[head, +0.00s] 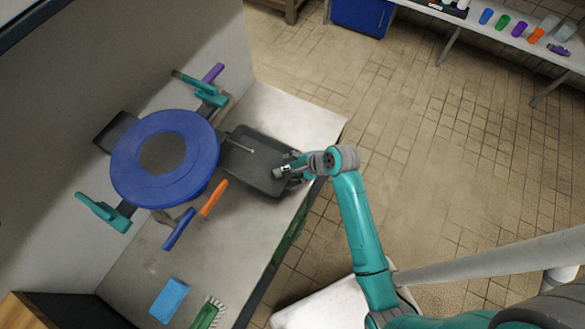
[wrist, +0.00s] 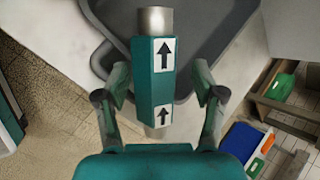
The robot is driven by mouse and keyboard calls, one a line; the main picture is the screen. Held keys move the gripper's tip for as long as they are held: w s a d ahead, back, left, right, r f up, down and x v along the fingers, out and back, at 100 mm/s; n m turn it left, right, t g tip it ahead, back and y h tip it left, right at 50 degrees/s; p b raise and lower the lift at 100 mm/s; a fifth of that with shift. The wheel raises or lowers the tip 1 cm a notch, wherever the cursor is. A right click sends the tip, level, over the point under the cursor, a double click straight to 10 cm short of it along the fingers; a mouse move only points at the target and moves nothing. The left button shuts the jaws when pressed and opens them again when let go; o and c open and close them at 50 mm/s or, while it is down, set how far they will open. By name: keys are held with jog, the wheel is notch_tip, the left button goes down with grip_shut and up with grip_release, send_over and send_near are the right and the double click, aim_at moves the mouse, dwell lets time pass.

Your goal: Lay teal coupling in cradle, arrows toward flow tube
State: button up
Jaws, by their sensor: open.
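The teal coupling (wrist: 153,85) shows in the wrist view as a faceted teal body with silver ends and two white labels with black arrows. The arrows point up in that picture, away from my gripper's palm. My gripper (head: 298,168) is open, with one finger on each side of the coupling in the wrist view. Whether either finger touches it I cannot tell. In the head view the coupling's silver end (head: 279,172) shows at the right side of a dark grey tray (head: 250,170). I cannot clearly make out the cradle or flow tube.
A large blue disc (head: 190,185) stands left of the tray, with teal-handled parts (head: 105,212) around it. A blue block (head: 169,300) and a green brush (head: 207,314) lie on the bench's near end. A shelf with coloured cups (head: 519,29) stands far right.

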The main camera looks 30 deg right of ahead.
jog(key=v, duration=1.1)
jog(key=shift+s, duration=0.15)
jog(key=s+a+f+n+t+h, duration=0.2)
jog(key=s+n, duration=0.1)
jog(key=s, duration=0.4)
jog(key=s+a+f+n+t+h, duration=0.1)
jog(key=s+n+t+h, duration=0.15)
jog(key=s, duration=0.45)
jog(key=s+a+r+n+t, duration=0.1)
jog(key=s+r+n+t, duration=0.3)
jog(key=s+r+n, duration=0.7)
jog(key=s+r, duration=0.3)
jog(key=s, duration=0.1)
jog(key=shift+r, duration=0.2)
jog(key=shift+o, duration=0.5)
jog(key=shift+s+r+n+t, duration=0.2)
jog(key=shift+r+n+t, duration=0.05)
jog(key=shift+r+n, duration=0.2)
